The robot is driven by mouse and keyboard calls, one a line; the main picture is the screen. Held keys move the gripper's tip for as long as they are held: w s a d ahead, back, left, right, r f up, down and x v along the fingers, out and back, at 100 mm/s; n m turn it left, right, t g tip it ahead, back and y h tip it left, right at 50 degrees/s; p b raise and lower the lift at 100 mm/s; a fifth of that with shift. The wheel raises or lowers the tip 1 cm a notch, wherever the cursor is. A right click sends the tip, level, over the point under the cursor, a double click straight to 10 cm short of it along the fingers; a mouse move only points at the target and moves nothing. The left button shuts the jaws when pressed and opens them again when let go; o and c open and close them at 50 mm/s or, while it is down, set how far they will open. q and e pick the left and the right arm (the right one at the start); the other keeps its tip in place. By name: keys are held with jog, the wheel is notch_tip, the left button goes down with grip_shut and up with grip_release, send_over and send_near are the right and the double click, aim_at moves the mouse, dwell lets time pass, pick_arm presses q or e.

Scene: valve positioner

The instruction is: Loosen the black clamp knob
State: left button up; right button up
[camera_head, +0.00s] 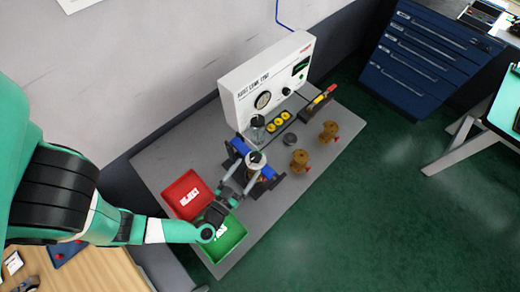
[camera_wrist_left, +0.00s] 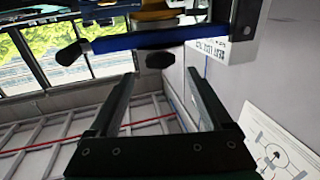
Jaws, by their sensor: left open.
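A blue clamp fixture (camera_head: 240,146) with black end parts stands on the grey bench and holds a white-topped part (camera_head: 257,158). In the left wrist view a blue bar (camera_wrist_left: 120,42) runs across the top. A black knob (camera_wrist_left: 69,53) is at its left end, and another black knob (camera_wrist_left: 160,59) hangs below its middle. I cannot tell which is the clamp knob. My left gripper (camera_head: 243,176) reaches over the near side of the fixture. Its two fingers (camera_wrist_left: 160,78) are apart and empty, with the middle knob just beyond the gap. My right gripper is not in view.
A red tray (camera_head: 172,192) and a green tray (camera_head: 238,234) lie under and beside my left arm. A white leak-test panel (camera_head: 240,108) with gauges stands at the back. Brass valve bodies (camera_head: 300,160) and a yellow-dotted black strip (camera_head: 271,127) are on the bench.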

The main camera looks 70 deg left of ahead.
aim_at(256, 158)
pick_arm(q)
jog(key=b+x, duration=0.1)
jog(key=x, duration=0.8)
jog(key=shift+a+b, duration=0.15)
jog(key=shift+b, duration=0.2)
jog(key=shift+c, duration=0.3)
grip_shut()
